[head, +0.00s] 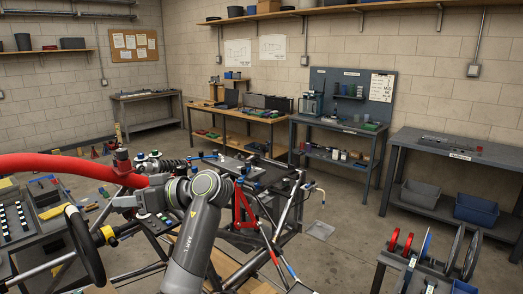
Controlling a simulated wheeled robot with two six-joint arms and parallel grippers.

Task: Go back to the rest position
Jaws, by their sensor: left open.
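My left arm rises from the bottom centre, with its elbow and wrist joints over the tube chassis (292,205). My left gripper (125,201) is open at the left of these joints, close to the chassis parts and below the thick red tube (60,163). Its fingers are small and hard to separate from the clutter, and I see nothing clearly held. My right gripper is not in view.
A black steering wheel (85,245) stands at the lower left, beside a grey parts bench (50,212). A rack with discs (408,268) is at the lower right. Workbenches (450,155) line the walls. The floor (345,215) between chassis and right bench is mostly clear.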

